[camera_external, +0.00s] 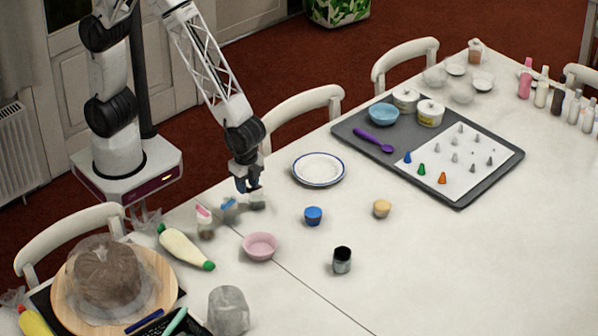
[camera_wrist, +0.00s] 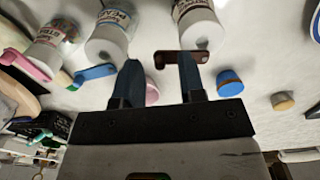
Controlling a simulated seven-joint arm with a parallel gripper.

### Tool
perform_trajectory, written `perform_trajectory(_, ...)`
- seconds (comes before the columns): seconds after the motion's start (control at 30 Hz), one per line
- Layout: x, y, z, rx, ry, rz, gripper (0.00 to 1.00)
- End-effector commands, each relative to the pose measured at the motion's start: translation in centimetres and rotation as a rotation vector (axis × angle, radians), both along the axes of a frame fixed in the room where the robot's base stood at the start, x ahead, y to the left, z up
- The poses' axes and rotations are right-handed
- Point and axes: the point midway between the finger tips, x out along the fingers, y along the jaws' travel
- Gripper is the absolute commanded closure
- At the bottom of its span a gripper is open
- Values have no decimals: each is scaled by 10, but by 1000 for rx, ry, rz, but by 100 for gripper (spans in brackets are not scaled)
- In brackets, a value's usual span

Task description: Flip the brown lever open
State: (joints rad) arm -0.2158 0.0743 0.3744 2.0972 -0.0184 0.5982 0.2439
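The brown lever (camera_wrist: 168,60) sticks out sideways from the base of a white jar (camera_wrist: 198,28) with a printed label, at top centre-right in the wrist view. My gripper (camera_wrist: 158,62) is open, with nothing held between its dark fingers. Its right fingertip overlaps the brown lever in the picture; I cannot tell whether they touch. The left fingertip is left of the lever. In the external view my gripper (camera_external: 246,187) is low over the table at this jar (camera_external: 257,199), and the lever is too small to make out there.
Beside it stand a jar with a blue lever (camera_wrist: 95,73) and one with a pink lever (camera_wrist: 25,65). A pink bowl (camera_external: 260,247), a blue cup (camera_external: 313,215) and a plate (camera_external: 318,168) stand nearby. The table is clear at right front.

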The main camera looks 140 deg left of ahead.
Motion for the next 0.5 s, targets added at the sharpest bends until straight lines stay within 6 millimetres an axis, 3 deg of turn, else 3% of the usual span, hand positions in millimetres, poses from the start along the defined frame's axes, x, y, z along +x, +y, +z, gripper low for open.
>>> perform_trajectory(0.37, 0, 0, -3, 0, 0, 0, 63)
perform_trajectory(0.5, 0, 0, -3, 0, 0, 0, 84)
